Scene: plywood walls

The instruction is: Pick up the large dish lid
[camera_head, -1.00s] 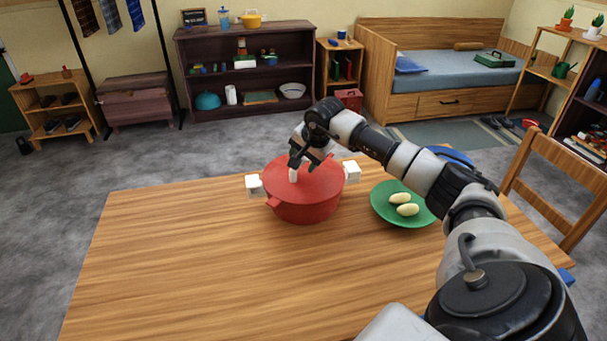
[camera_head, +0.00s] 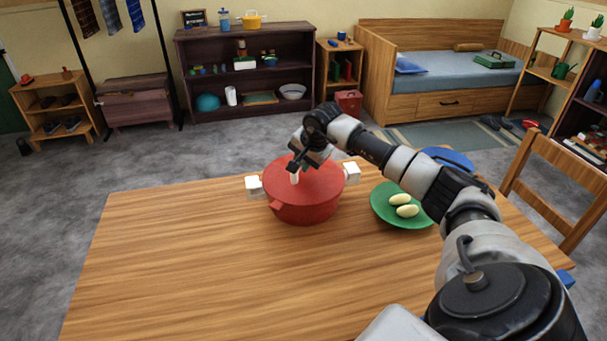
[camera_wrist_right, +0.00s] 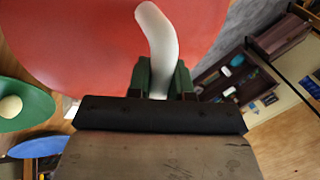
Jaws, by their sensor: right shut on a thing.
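The large dish lid (camera_head: 318,185) is red and round with a white handle on top, and it sits on the red pot (camera_head: 305,212) on the table. The lid fills the upper part of the right wrist view (camera_wrist_right: 80,45). My right gripper (camera_head: 295,170) is shut on the lid's white handle (camera_wrist_right: 158,35), which stands between the fingers (camera_wrist_right: 160,78). The lid looks level; I cannot make out a gap between lid and pot. My left gripper is not in view.
White blocks (camera_head: 254,187) sit at the pot's sides. A green plate (camera_head: 383,212) with two pale oval things (camera_head: 407,211) is right of the pot, and a blue plate (camera_head: 455,157) lies behind it. The table's (camera_head: 200,270) front left is clear. A chair (camera_head: 556,185) stands at right.

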